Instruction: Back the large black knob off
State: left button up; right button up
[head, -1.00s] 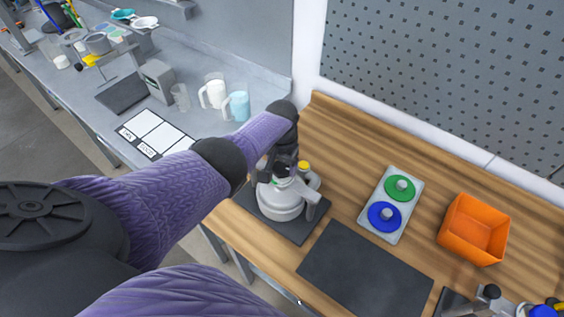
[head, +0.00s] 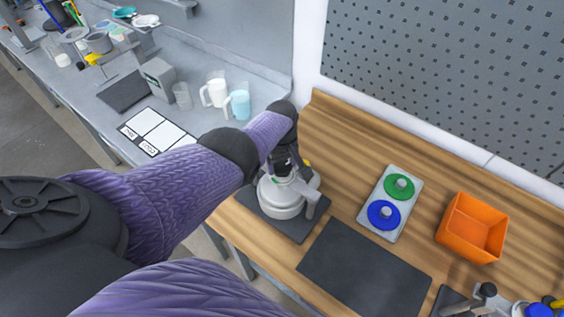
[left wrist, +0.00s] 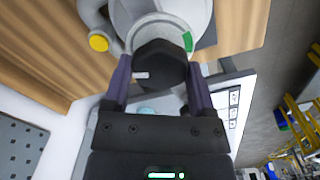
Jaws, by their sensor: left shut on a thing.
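A grey-white drum-shaped device (head: 282,203) stands on a dark mat at the left end of the wooden bench. Its large black knob (left wrist: 162,62) shows in the left wrist view, with a short white mark on its side. My left gripper (left wrist: 159,78) is shut on this knob, one dark finger on each side. In the head view my left gripper (head: 284,168) is over the top of the device and hides most of the knob. A yellow cap (left wrist: 98,43) and a green patch (left wrist: 187,41) show on the device beside the knob. My right gripper is not in view.
A grey tray (head: 376,223) with a green and a blue knobbed disc lies right of the device. An orange bin (head: 468,236) stands farther right. An empty dark mat (head: 365,270) lies in front. Other hardware (head: 488,292) shows at the bottom right corner.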

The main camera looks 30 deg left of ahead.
aim_at(282, 165)
pick_arm(q)
jog(key=shift+s+f+n, duration=0.15)
jog(key=shift+s+n, duration=0.05)
jog(key=shift+n, duration=0.8)
jog(key=o, duration=1.2)
jog(key=shift+s, duration=0.1)
jog(key=shift+w, duration=0.25)
notch_tip(282, 165, up, 9)
jog(key=p, duration=0.8)
jog(key=shift+r, duration=0.45)
